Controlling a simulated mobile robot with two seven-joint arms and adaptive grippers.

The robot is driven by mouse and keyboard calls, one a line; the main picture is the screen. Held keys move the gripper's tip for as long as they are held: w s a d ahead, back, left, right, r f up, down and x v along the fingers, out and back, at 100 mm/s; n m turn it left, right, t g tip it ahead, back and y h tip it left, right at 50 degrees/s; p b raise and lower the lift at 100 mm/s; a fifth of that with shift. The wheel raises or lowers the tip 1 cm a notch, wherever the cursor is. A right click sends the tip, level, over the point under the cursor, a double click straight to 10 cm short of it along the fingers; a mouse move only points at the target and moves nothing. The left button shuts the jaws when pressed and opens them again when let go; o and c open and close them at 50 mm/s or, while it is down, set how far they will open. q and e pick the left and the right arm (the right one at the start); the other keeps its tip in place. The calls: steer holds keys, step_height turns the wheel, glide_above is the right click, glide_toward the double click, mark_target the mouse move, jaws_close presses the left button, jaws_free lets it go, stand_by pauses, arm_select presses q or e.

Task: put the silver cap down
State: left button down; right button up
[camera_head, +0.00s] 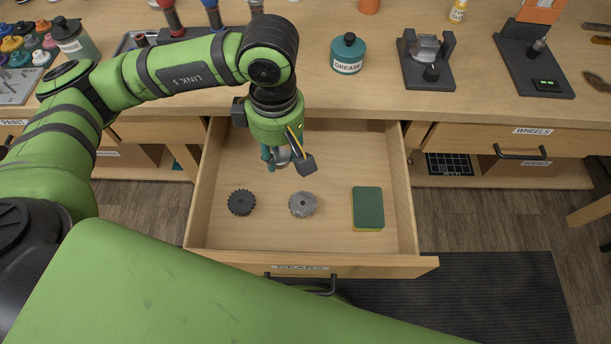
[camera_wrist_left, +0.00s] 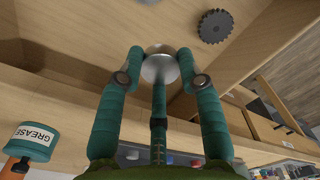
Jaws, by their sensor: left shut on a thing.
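My left gripper (camera_head: 284,158) points down over the back part of the open drawer. It is shut on the silver cap (camera_wrist_left: 160,69), a smooth, shiny round piece held between the green fingers in the left wrist view. In the head view the cap is mostly hidden by the fingers, and only a small silver patch (camera_head: 283,152) shows. The cap appears to be above the drawer floor, but the exact height cannot be told. My right gripper is not in view.
The open drawer (camera_head: 340,262) holds a dark gear (camera_head: 241,203), a grey gear (camera_head: 303,205) and a green sponge (camera_head: 368,207). On the bench behind stand a grease jar (camera_head: 348,55) and a dark fixture (camera_head: 427,72). The drawer's back right floor is clear.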

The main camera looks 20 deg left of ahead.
arm_select(q)
steer(key=d+f+n, duration=0.1)
steer(key=n, duration=0.3)
steer(key=s+f+n+b, duration=0.1)
steer(key=n, duration=0.3)
steer(key=s+d+f+n, duration=0.1)
steer(key=f+n, duration=0.1)
steer(key=n, duration=0.2)
steer(key=shift+s+d+f+b, duration=0.1)
steer(key=shift+s+d+b, duration=0.05)
steer(key=shift+d+b, duration=0.2)
steer(key=w+f, duration=0.2)
steer(key=w, duration=0.1)
steer(key=w+f+p, duration=0.1)
steer(key=w+f, duration=0.1)
steer(key=w, duration=0.2)
steer(key=w+a+f, duration=0.1)
steer(key=w+f, duration=0.1)
steer(key=w, duration=0.2)
steer(key=shift+f+p, duration=0.3)
steer(key=shift+p, duration=0.05)
step_height(320, 180, down, 4)
steer(key=shift+r+p, duration=0.1)
steer(key=shift+p, duration=0.45)
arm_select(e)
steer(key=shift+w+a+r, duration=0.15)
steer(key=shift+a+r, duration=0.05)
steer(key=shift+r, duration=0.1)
